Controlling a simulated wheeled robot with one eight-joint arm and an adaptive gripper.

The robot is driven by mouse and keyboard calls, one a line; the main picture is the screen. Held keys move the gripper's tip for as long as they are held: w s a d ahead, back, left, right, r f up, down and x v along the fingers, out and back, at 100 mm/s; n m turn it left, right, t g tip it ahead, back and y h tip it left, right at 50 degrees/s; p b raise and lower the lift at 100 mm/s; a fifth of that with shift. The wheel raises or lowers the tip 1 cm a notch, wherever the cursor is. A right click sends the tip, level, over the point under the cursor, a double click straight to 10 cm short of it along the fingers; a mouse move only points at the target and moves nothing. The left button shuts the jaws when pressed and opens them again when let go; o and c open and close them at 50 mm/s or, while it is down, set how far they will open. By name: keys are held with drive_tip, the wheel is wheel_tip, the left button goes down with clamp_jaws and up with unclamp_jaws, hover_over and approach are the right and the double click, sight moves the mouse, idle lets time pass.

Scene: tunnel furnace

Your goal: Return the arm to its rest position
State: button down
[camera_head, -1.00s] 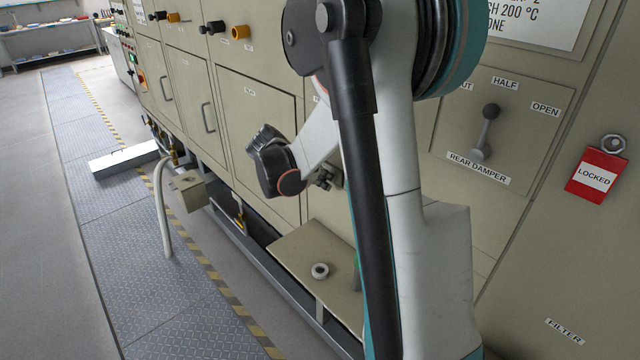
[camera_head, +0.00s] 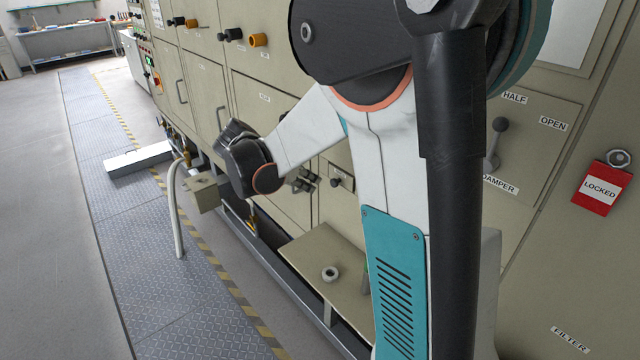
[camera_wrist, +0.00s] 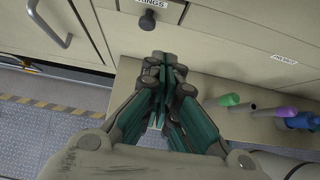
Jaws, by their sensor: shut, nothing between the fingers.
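My gripper (camera_wrist: 165,72) is shut and empty in the wrist view, its teal and grey fingers together. It hangs in front of the furnace's beige panels, above the near edge of a beige shelf (camera_wrist: 210,92). A dark knob (camera_wrist: 147,20) on a drawer front lies just past the fingertips in that view. In the head view my arm is bent across the right half, with its dark wrist (camera_head: 248,165) out to the left over the shelf side. The fingers are mostly hidden there.
A rear damper lever (camera_head: 497,140) and a red LOCKED tag (camera_head: 601,188) are at right.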

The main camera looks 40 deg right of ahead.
drive_tip(key=shift+a+r, duration=0.45)
drive_tip(key=s+a+f+m+t+y+b, duration=0.2)
drive_tip(key=s+a+m+t+y+b, duration=0.3)
drive_tip(key=s+a+m, duration=1.3)
drive_tip(key=shift+s+a+f+t+y, duration=0.25)
drive_tip(key=shift+a+t+y, duration=0.55)
drive_tip(key=shift+a+y, duration=0.95)
drive_tip(key=shift+d+y, duration=0.25)
